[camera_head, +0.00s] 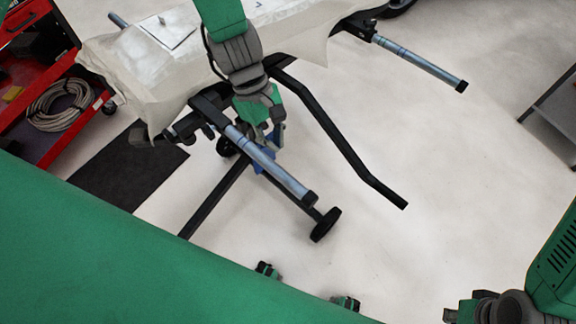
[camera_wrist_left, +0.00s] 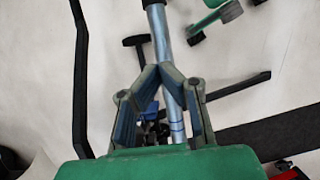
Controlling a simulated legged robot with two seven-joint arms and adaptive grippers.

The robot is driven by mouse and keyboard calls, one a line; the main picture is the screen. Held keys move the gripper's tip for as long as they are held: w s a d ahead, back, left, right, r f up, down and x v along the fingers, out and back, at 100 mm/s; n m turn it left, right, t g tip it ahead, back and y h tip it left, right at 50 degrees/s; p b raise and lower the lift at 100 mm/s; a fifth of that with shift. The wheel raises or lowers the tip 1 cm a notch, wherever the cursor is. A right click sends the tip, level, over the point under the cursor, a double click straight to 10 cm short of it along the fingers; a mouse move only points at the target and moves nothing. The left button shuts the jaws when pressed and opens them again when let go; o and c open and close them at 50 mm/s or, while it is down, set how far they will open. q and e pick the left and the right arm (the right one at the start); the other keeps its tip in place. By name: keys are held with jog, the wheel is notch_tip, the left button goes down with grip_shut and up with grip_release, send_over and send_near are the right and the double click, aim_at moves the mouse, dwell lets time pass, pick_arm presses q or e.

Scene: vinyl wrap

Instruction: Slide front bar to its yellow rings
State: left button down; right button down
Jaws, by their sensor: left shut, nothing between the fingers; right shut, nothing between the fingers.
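The front bar (camera_head: 270,164) is a silver tube with a black end cap, sticking out of a black stand clamp at the near end of the table. It also shows in the left wrist view (camera_wrist_left: 162,38), with thin dark rings low on it. I cannot make out any yellow rings. My left gripper (camera_head: 260,162) is shut and empty, on the far side of the bar, which partly hides its fingers. In the left wrist view its fingertips (camera_wrist_left: 160,72) meet in front of the bar; I cannot tell whether they touch. My right arm is at the lower right, its fingertips out of view.
A second silver bar (camera_head: 420,63) sticks out at the upper right. A long bent black bar (camera_head: 340,140) runs beside my left gripper. White wrap (camera_head: 130,85) covers the table. A red cart (camera_head: 60,150) with coiled hose stands at left.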

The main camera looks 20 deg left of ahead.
aim_at(303, 192)
pick_arm(q)
jog(key=b+x, duration=0.2)
jog(key=x, duration=0.8)
jog(key=shift+s+d, duration=0.1)
jog(key=shift+d, duration=0.05)
jog(key=shift+s+d+r, duration=0.1)
jog(key=shift+s+d, duration=0.15)
jog(key=shift+d, duration=0.2)
jog(key=shift+s+d+r, duration=0.1)
jog(key=shift+s+d, duration=0.1)
jog(key=shift+d, duration=0.3)
jog(key=shift+s+d, duration=0.25)
jog(key=shift+d, duration=0.35)
jog(key=shift+d+r, duration=0.1)
jog(key=shift+d, duration=0.25)
jog(key=shift+a, duration=0.1)
